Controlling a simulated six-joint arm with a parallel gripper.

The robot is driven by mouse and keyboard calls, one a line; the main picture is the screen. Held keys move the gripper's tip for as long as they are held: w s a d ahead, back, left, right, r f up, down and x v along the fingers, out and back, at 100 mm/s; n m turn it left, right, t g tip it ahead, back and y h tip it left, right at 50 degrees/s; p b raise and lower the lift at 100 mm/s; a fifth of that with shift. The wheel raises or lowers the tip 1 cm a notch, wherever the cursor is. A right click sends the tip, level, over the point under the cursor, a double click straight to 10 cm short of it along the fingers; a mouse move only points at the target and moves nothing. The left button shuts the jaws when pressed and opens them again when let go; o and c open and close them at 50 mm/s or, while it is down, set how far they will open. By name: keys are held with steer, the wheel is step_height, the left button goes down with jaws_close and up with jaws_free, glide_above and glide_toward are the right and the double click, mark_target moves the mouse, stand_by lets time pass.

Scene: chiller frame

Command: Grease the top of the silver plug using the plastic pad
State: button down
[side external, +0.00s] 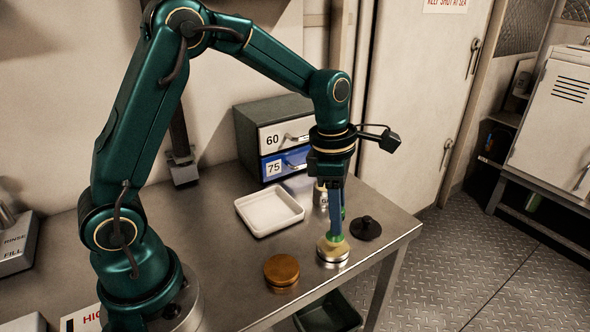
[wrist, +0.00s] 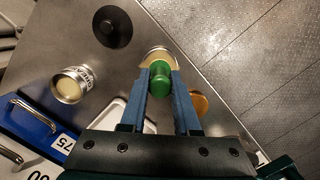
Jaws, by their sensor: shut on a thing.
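The silver plug (side external: 333,262) stands on the steel bench near its front edge; part of its rim also shows in the wrist view (wrist: 157,49). My gripper (side external: 337,233) points down over it, its blue fingers shut on the green knob of the pad (wrist: 160,80). The pad's pale disc sits at the plug's top and appears to touch it. The disc hides most of the plug's top, so I cannot see any grease there. An open tin (wrist: 72,85) with pale yellow contents stands farther back, partly behind my gripper in the side view.
A bronze plug (side external: 281,270) stands left of the silver one, and a black plug (side external: 366,228) lies to the right. A white tray (side external: 269,211) is behind. A drawer cabinet (side external: 262,125) marked 60 and 75 stands at the wall. The bench's front edge is close.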

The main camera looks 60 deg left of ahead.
steer(key=shift+r, duration=3)
steer(key=shift+f, duration=3.1)
steer(key=shift+f, duration=0.45)
steer(key=shift+d, duration=0.25)
steer(key=shift+a, duration=0.3)
steer(key=shift+a, duration=0.2)
steer(key=shift+d, duration=0.2)
steer(key=shift+d, duration=0.3)
